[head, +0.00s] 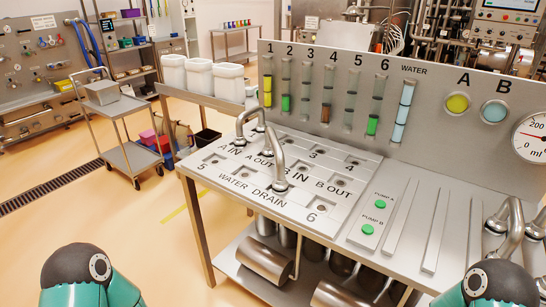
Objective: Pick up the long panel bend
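Two shiny steel pipe bends stand on the port panel (215,182). One bend (249,109) arches at the back left. The other bend (277,150) runs from near the back toward the front and ends by the DRAIN label. More curved steel pipe (515,222) shows at the table's right edge, partly cut off by the frame and partly behind my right arm. I cannot tell for sure which piece is the long panel bend. Only teal and dark parts of my arms show in the bottom corners. Neither gripper is in view.
The steel table (455,268) carries green pump buttons (381,204) and narrow raised strips (436,230). An upright board (428,150) with coloured tubes stands behind. White containers (199,76) are at the back left. A cart (130,155) stands on open floor at left.

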